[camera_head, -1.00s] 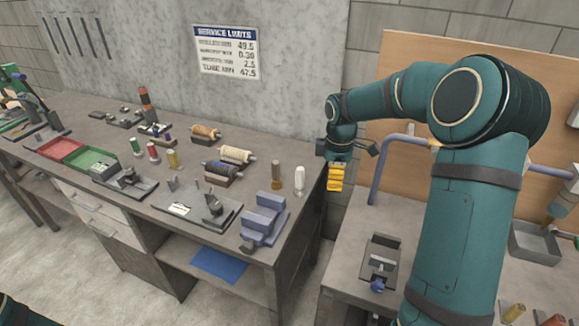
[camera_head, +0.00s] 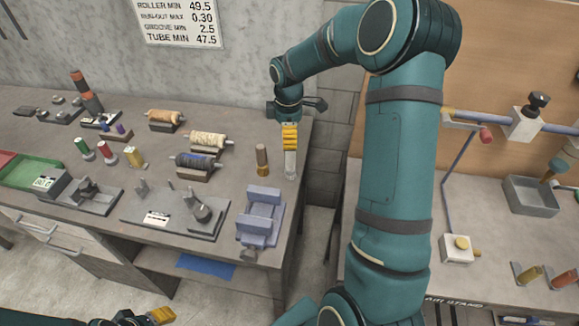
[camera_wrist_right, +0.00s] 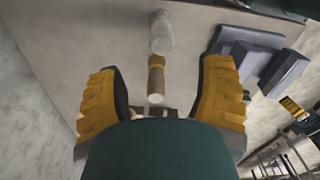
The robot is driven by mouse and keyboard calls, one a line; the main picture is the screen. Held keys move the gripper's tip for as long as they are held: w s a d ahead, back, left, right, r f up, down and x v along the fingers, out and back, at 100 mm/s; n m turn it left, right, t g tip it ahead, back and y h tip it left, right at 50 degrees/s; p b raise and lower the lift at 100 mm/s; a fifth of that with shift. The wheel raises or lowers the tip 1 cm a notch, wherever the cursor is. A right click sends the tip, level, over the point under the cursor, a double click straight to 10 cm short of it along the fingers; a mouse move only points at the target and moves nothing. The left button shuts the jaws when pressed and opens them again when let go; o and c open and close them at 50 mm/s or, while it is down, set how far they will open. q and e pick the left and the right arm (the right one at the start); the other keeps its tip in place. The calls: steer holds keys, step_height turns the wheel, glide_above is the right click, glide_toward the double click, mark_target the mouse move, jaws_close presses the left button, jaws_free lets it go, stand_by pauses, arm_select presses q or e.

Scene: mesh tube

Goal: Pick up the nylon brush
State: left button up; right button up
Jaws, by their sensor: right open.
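A pale, whitish upright cylinder (camera_head: 290,163), which looks like the nylon brush, stands near the bench's right edge. In the right wrist view the pale cylinder (camera_wrist_right: 162,32) lies beyond the fingertips. A brown cylinder (camera_head: 262,160) stands just left of it; in the wrist view the brown cylinder (camera_wrist_right: 156,78) appears between the fingers. My right gripper (camera_head: 290,137) is open and empty, its yellow fingers overlapping the pale cylinder's top in the head view; contact cannot be told. My left gripper (camera_head: 162,315) shows partly at the bottom edge; its opening is unclear.
A blue-grey vise-like block (camera_head: 262,215) stands in front of the cylinders. Wound rollers (camera_head: 208,140) on stands and coloured spools (camera_head: 106,153) are to the left. A gap separates this bench from the right-hand bench (camera_head: 395,240).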

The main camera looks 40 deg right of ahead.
mark_target(291, 152)
step_height(291, 152, down, 3)
steer(key=shift+r, duration=0.15)
steer(key=f, duration=0.4)
steer(key=shift+s+d, duration=0.15)
steer(key=shift+s, duration=0.15)
steer(key=shift+f, duration=0.6)
jaws_close()
